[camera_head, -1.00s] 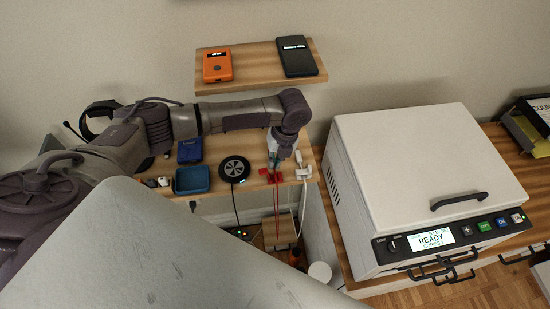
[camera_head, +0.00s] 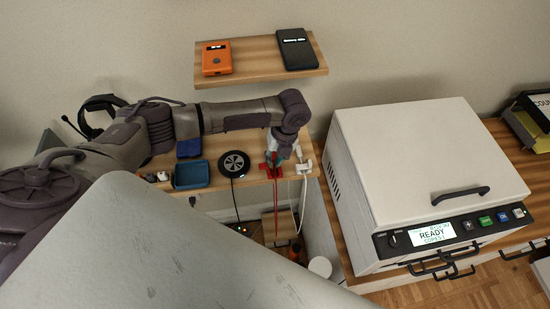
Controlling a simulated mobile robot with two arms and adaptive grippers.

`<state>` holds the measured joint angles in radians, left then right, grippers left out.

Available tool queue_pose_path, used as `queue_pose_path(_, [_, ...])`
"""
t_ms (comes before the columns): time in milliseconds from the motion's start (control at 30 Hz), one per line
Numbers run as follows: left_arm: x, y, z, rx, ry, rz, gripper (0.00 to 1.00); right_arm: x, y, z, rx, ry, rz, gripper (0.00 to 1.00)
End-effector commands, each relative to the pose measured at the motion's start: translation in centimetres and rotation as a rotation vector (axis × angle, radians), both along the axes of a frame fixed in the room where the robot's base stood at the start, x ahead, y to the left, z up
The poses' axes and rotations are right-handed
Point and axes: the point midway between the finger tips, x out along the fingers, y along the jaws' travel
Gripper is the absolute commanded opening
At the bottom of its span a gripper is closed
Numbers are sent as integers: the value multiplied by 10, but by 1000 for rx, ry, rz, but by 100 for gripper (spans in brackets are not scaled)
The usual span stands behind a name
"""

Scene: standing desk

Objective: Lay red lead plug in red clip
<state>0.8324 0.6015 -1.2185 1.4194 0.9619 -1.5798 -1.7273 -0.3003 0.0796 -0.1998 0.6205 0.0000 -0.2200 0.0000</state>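The red clip (camera_head: 270,172) sits near the front edge of the wooden desk shelf, right of the round black puck. A red lead (camera_head: 276,204) hangs from there over the edge. My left gripper (camera_head: 276,160) points down right at the red clip, its fingertips close above or against it. The fingers are small and partly hidden, so I cannot tell whether they are open or shut, or whether they hold the red plug. The plug itself is not distinct from the clip. My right gripper is not in view.
A white clip (camera_head: 304,168) with a white cable stands close on the right. The black puck (camera_head: 234,163) and a blue tray (camera_head: 191,175) are to the left. An upper shelf (camera_head: 260,68) holds two devices. A large white machine (camera_head: 425,165) fills the right.

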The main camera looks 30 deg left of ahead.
Motion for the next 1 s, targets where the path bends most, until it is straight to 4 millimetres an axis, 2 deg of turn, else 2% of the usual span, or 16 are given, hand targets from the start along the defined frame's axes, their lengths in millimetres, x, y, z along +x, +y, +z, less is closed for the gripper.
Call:
queue_pose_path(33, [-4, -1, -5, 0, 11, -2, 35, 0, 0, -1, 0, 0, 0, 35])
queue_pose_path(367, [-3, -1, -3, -1, 9, -3, 35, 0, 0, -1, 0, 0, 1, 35])
queue_pose_path(533, [-1, -2, 6, -2, 4, -2, 35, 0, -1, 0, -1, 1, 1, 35])
queue_pose_path(1000, [10, -17, 96, -2, 2, -4, 35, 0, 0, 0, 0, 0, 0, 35])
